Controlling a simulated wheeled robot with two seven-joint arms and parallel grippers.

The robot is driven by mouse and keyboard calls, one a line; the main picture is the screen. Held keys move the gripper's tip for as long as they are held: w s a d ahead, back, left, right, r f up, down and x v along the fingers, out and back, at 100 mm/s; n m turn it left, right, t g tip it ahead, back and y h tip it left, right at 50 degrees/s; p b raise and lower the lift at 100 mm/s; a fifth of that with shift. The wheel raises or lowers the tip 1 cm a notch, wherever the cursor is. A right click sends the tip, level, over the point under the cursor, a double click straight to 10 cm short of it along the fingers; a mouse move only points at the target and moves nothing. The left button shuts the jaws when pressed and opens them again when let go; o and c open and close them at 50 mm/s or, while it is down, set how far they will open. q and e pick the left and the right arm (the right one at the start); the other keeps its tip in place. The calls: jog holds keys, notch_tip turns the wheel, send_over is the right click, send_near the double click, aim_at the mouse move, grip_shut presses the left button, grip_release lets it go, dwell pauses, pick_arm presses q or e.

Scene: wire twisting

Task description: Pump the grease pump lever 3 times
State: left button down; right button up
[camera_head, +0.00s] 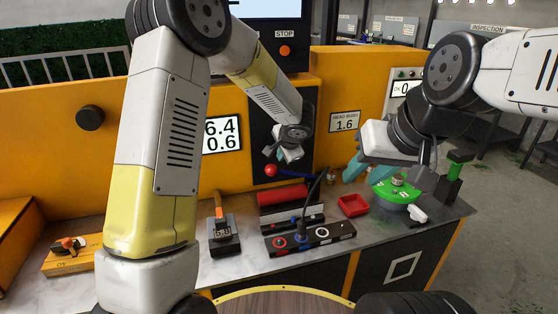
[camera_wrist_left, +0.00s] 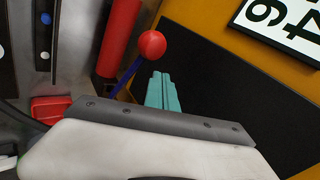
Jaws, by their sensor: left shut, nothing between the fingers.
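The lever is a blue rod (camera_head: 296,173) with a red ball knob (camera_head: 271,170), standing out in front of the black panel on the yellow wall. In the left wrist view the red knob (camera_wrist_left: 152,44) and blue rod (camera_wrist_left: 127,75) show beside my left gripper's teal fingers (camera_wrist_left: 160,90). These fingers are together and hold nothing. In the head view my left gripper (camera_head: 271,154) is just above the knob. I cannot tell whether it touches. My right gripper (camera_head: 367,171) has its teal fingers apart, near a green round fixture.
A red cylinder (camera_head: 283,196) lies near the lever. A switch box (camera_head: 310,239) with a black cable stands in front. A red tray (camera_head: 353,205), the green fixture (camera_head: 397,189) and an orange-handled tool (camera_head: 219,206) are on the metal bench. Bare bench shows between tool and switch box.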

aim_at(277, 166)
pick_arm(q)
jog(key=shift+f, duration=0.1)
dwell(0.6)
jog(key=shift+a+f, duration=0.15)
jog(key=shift+f, duration=0.15)
jog(key=shift+s+a+f, duration=0.1)
jog(key=shift+a+f, duration=0.1)
jog(key=shift+f, duration=0.4)
jog(key=shift+s+a+f, duration=0.1)
jog(key=shift+a+f, duration=0.15)
jog(key=shift+f, duration=0.35)
jog(key=shift+s+a+f, duration=0.1)
jog(key=shift+a+f, duration=0.1)
jog(key=shift+f, duration=0.4)
dwell(1.9)
jog(key=shift+r, duration=0.1)
jog(key=shift+w+d+r, duration=0.1)
jog(key=shift+d+r, duration=0.15)
jog(key=shift+r, duration=0.45)
jog(key=shift+w+d+r, duration=0.1)
jog(key=shift+d+r, duration=0.15)
jog(key=shift+r, duration=0.45)
jog(key=shift+w+d+r, duration=0.1)
jog(key=shift+d+r, duration=0.15)
jog(key=shift+r, duration=0.45)
jog(key=shift+r, duration=0.1)
